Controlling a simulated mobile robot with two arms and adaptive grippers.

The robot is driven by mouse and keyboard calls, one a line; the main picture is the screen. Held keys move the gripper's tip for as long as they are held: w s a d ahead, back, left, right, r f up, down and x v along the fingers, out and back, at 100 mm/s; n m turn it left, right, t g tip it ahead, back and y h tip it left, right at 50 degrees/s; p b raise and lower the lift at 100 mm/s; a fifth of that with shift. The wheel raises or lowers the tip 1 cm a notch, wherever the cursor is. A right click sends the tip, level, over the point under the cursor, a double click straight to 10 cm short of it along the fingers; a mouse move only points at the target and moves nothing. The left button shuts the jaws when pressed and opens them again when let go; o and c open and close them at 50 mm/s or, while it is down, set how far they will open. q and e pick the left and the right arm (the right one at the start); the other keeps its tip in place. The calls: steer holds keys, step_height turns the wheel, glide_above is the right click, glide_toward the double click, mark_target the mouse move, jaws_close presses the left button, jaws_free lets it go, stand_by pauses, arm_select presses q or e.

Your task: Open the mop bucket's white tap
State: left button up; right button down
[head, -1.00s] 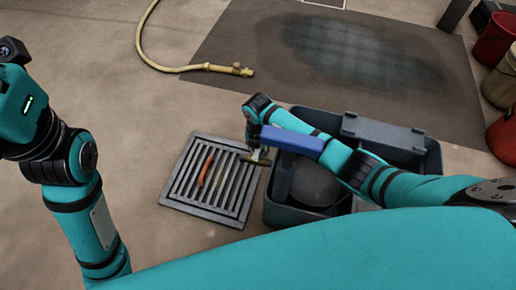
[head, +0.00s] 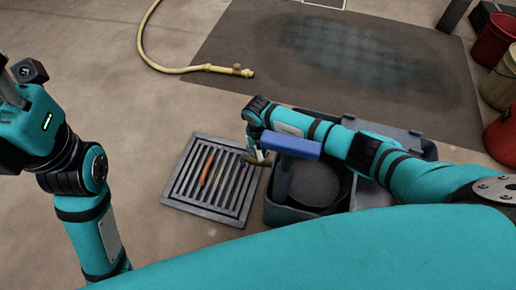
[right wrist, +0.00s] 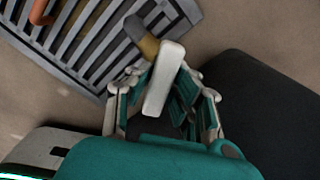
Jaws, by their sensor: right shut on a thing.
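The dark grey mop bucket (head: 285,214) stands right of the floor grate, partly covered by my right arm. Its tap shows in the right wrist view, with a white handle (right wrist: 166,75) and a brass and grey spout (right wrist: 142,38) pointing over the grate. My right gripper (right wrist: 163,100) is shut on the white handle, a finger on either side of it. In the head view this gripper (head: 258,157) is small at the bucket's left side, and the handle is hard to make out. My left gripper (head: 10,92) is at the left edge, its fingers mostly cut off.
A slatted floor grate (head: 236,202) lies left of the bucket, with an orange-red bar-like thing (head: 206,168) on it. A yellow hose (head: 180,69) lies behind on the floor. A dark mat (head: 300,85) lies beyond the bucket. Red (head: 492,42) and tan (head: 500,88) buckets stand far right.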

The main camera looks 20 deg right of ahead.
steer(key=n, duration=0.5)
steer(key=shift+d+n, duration=0.1)
steer(key=shift+n, duration=0.2)
steer(key=n, duration=0.5)
steer(key=shift+w+n, duration=0.1)
steer(key=shift+n, duration=0.6)
steer(key=c, duration=1.2)
jaws_free()
step_height(320, 180, up, 12)
